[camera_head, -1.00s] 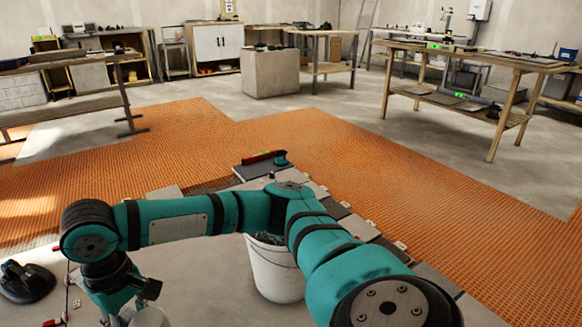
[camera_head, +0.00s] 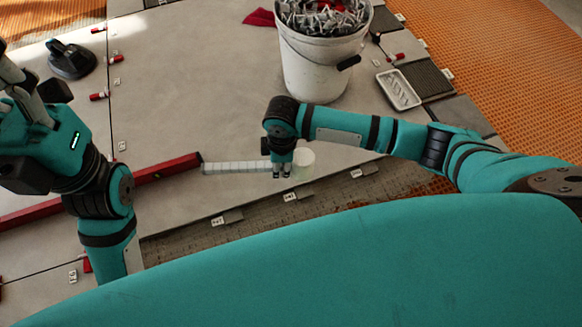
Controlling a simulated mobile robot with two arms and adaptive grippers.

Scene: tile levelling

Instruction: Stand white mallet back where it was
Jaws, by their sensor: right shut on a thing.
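The white mallet shows as a short, pale cylindrical head (camera_head: 303,164) low over or on the grey floor tiles, near the edge of the tiled area. My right gripper (camera_head: 282,172) is right beside the head on its left, pointing down, and is shut on the mallet. The handle is mostly hidden by the gripper and wrist. I cannot tell whether the head touches the floor. My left gripper (camera_head: 25,95) is at the left edge, partly cut off; its finger opening is unclear.
A red level (camera_head: 150,174) and pale segmented strip (camera_head: 235,167) lie left of the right gripper. A white bucket (camera_head: 318,75) of clips, white tray (camera_head: 398,89) and black suction cup (camera_head: 72,59) stand beyond. Levelling clips line the tile joints. Tiles between bucket and level are largely clear.

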